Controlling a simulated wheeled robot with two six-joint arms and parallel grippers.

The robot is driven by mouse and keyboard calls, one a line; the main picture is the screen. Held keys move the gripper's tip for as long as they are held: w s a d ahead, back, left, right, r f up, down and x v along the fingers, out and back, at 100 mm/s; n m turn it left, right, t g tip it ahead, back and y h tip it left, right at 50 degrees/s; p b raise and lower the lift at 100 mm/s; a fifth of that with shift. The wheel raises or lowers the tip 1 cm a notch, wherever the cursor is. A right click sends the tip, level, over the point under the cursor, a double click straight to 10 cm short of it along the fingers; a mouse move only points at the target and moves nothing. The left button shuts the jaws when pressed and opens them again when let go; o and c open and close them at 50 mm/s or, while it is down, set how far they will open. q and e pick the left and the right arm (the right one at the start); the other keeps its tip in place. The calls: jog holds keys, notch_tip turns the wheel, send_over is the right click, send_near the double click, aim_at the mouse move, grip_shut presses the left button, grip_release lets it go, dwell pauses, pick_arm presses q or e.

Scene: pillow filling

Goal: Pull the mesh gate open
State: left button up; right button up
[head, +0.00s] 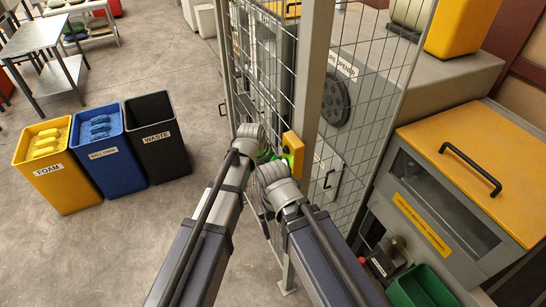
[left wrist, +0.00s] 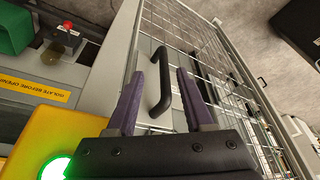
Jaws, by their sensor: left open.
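The mesh gate (head: 368,95) is a grey wire panel beside a grey post in the head view; its mesh also shows in the left wrist view (left wrist: 205,50). A black bar handle (left wrist: 160,82) stands upright in the left wrist view, and a dark handle (head: 330,175) shows by the mesh in the head view. My left gripper (left wrist: 158,88) is open, with its purple fingers on either side of the handle in that picture. No grip shows, and I cannot tell the depth between them. My right arm's wrist is in the head view, but its fingers are hidden.
A yellow box (head: 293,152) with a green light is beside the post, close to my wrists. Foam (head: 58,185), blue (head: 103,165) and waste (head: 160,150) bins stand on the left floor. A yellow-lidded machine (head: 470,130) is at right. Floor between is clear.

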pick_arm(q)
jog(key=w+d+f+b, duration=0.1)
jog(key=f+b, duration=0.1)
jog(key=w+f+b, duration=0.2)
jog(key=w+d+f+b, duration=0.1)
jog(key=b, duration=0.2)
jog(key=shift+w+d+f, duration=0.3)
jog(key=shift+w+f, duration=0.1)
pick_arm(e)
notch_tip(320, 180, down, 6)
pick_arm(q)
grip_shut()
dwell(1.3)
